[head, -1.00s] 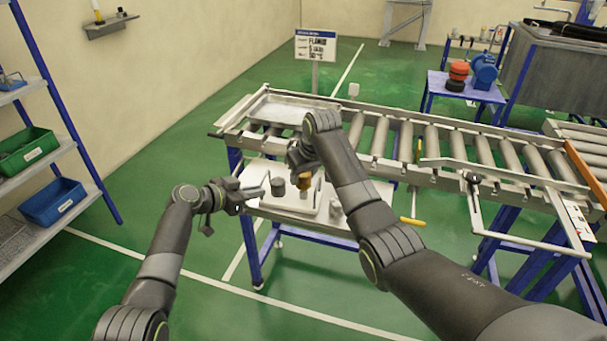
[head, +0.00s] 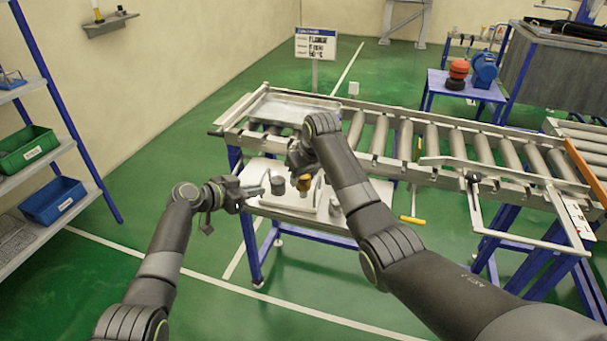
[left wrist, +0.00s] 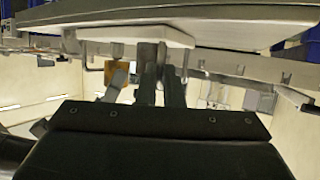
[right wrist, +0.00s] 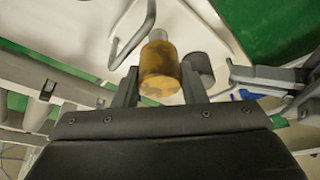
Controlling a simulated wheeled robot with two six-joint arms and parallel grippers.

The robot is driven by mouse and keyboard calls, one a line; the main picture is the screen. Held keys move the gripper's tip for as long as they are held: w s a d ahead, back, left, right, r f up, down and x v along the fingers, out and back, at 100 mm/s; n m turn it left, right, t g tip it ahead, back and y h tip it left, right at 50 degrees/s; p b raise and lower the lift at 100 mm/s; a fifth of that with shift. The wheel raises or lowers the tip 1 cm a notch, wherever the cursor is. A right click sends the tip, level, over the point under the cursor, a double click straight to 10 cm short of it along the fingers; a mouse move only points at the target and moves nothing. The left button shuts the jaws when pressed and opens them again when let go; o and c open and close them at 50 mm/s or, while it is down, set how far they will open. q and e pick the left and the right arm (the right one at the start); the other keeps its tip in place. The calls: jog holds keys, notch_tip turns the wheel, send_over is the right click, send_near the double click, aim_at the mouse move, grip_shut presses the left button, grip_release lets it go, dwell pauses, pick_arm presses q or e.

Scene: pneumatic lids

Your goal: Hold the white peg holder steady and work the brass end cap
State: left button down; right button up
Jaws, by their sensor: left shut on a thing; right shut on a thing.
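The white peg holder (head: 272,206) is a flat white board with grey upright parts, on the blue-legged stand. Its edge shows in the left wrist view (left wrist: 120,34). My left gripper (head: 258,190) reaches in from the left and is shut at the holder's left edge; the exact contact is hard to see. The brass end cap (head: 304,184) is a short yellow-brown cylinder below my right gripper (head: 301,176). In the right wrist view the cap (right wrist: 160,72) sits between the fingertips, which are shut on it, with a grey shaft behind it.
A bent metal handle (right wrist: 135,32) stands beside the cap. A grey cylinder (head: 277,186) stands on the holder near my left fingers. The roller conveyor (head: 405,140) and its metal tray (head: 290,108) lie just behind. Green floor is clear at the front left.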

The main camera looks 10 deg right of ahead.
aim_at(309, 184)
jog(key=shift+f, duration=1.55)
